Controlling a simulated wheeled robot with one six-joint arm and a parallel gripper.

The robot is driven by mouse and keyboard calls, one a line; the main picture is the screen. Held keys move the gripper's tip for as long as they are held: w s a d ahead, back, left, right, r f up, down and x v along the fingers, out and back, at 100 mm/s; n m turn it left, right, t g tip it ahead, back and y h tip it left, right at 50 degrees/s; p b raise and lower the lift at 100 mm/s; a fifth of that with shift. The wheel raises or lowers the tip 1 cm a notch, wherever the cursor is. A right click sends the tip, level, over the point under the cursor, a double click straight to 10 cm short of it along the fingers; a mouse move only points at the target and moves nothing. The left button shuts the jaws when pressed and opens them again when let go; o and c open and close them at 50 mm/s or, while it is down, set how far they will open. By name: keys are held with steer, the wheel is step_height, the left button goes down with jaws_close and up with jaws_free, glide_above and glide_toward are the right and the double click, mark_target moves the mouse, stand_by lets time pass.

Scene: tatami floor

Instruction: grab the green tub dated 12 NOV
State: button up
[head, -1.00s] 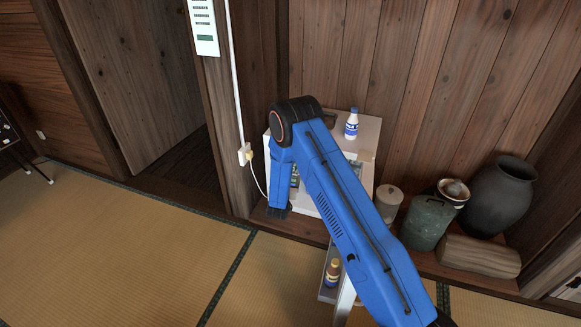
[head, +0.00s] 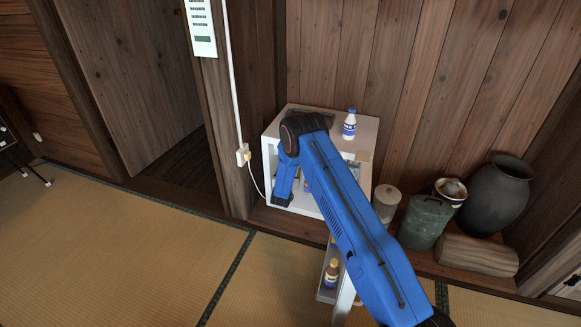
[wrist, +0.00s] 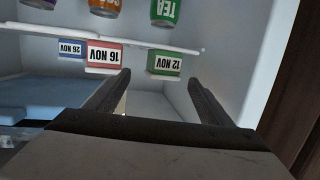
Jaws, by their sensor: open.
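The green tub dated 12 NOV (wrist: 164,63) is in the wrist view on a shelf inside the fridge. Its label reads upside down there. My gripper (wrist: 159,79) is open and empty, with its two fingers pointing towards the tub. The tub appears between the fingertips in the picture and beyond them, with a gap still visible. In the head view my blue arm reaches into the open white fridge (head: 273,157), and the tub cannot be made out there.
A red tub dated 16 NOV (wrist: 104,57) and a blue one dated 26 NOV (wrist: 71,48) stand left of the green tub.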

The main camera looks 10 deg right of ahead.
steer(key=shift+a+f+x, duration=0.1)
steer(key=shift+x, duration=1.3)
steer(key=shift+a+f+x, duration=0.1)
steer(key=shift+f+x, duration=0.05)
steer(key=shift+x, duration=1.25)
steer(key=c, duration=1.4)
